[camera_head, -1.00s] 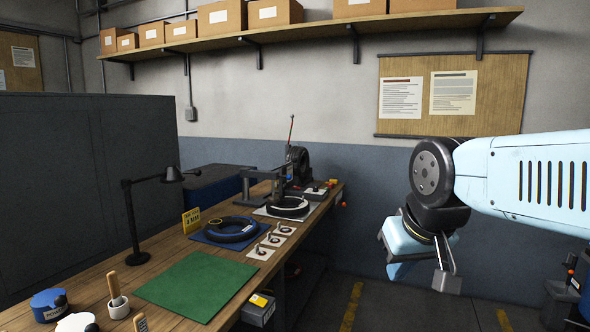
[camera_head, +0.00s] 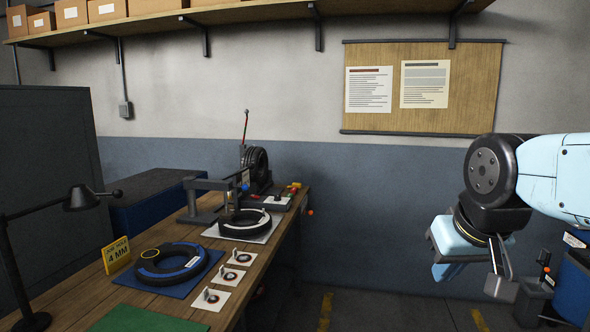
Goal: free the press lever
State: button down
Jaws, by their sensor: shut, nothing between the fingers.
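A black press frame (camera_head: 203,192) stands toward the far end of the wooden bench, with a small blue part on its arm. A tyre with a pale rim (camera_head: 245,222) lies on a white sheet under the press. My gripper (camera_head: 502,280) is shut and empty, hanging at the right over the floor, well apart from the bench and press.
On the bench lie a tyre on a blue mat (camera_head: 172,263), a yellow "4 MM" sign (camera_head: 116,255), several white cards (camera_head: 238,257) and a green mat (camera_head: 148,320). A lamp (camera_head: 80,198) stands at left. A red knob (camera_head: 310,212) sticks out at the bench's right edge. Floor between bench and arm is clear.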

aim_at(251, 166)
jog(key=z, duration=0.05)
jog(key=i, duration=0.9)
jog(key=u, duration=0.3)
